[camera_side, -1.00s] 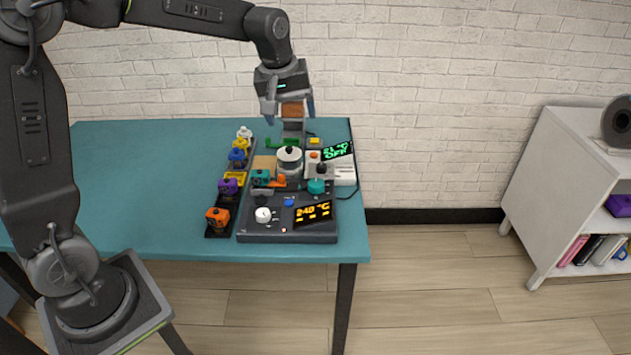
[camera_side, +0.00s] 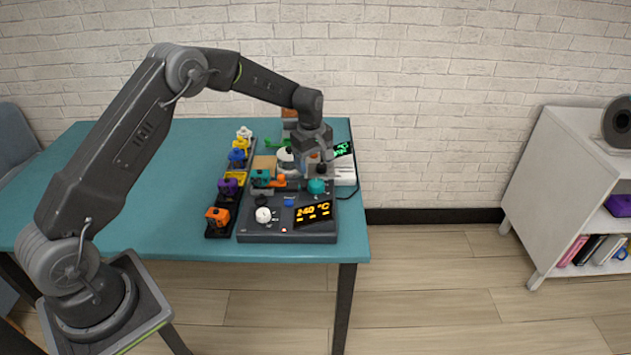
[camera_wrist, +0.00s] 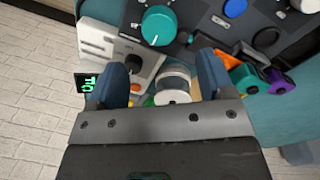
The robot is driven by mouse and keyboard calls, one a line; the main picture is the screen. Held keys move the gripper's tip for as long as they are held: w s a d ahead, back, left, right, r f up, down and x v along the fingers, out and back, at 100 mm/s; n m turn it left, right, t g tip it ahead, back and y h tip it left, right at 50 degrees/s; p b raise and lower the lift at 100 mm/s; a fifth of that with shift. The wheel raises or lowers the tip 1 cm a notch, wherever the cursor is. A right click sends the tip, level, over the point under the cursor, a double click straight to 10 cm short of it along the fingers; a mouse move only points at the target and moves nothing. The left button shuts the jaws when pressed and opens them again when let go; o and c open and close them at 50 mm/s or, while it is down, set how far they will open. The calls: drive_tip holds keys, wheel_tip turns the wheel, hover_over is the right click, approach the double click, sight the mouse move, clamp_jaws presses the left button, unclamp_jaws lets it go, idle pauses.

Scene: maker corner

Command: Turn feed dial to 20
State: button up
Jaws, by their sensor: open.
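A dark control panel (camera_side: 287,230) lies at the table's front right. It carries a teal dial (camera_side: 317,186), a white dial (camera_side: 263,215) and an orange "240 °C" display (camera_side: 312,212). The teal dial shows in the wrist view (camera_wrist: 159,24) with a pale pointer line. A white box (camera_wrist: 120,45) behind the panel has a black knob (camera_wrist: 133,63) and a green display (camera_wrist: 88,83). I cannot read which dial is marked feed. My gripper (camera_side: 316,167) is open and low over the white box, behind the teal dial. Its fingers hold nothing in the wrist view (camera_wrist: 163,65).
A white-lidded round container (camera_wrist: 173,84) stands between the finger lines in the wrist view. A dark rack (camera_side: 222,222) with several coloured pieces stands left of the panel. A blue button (camera_side: 289,202) sits on the panel. The table's left half is clear.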

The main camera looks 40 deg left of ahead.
sight(316, 182)
drive_tip(key=f, duration=0.7)
drive_tip(key=shift+w+f, duration=0.3)
drive_tip(key=c, duration=0.9)
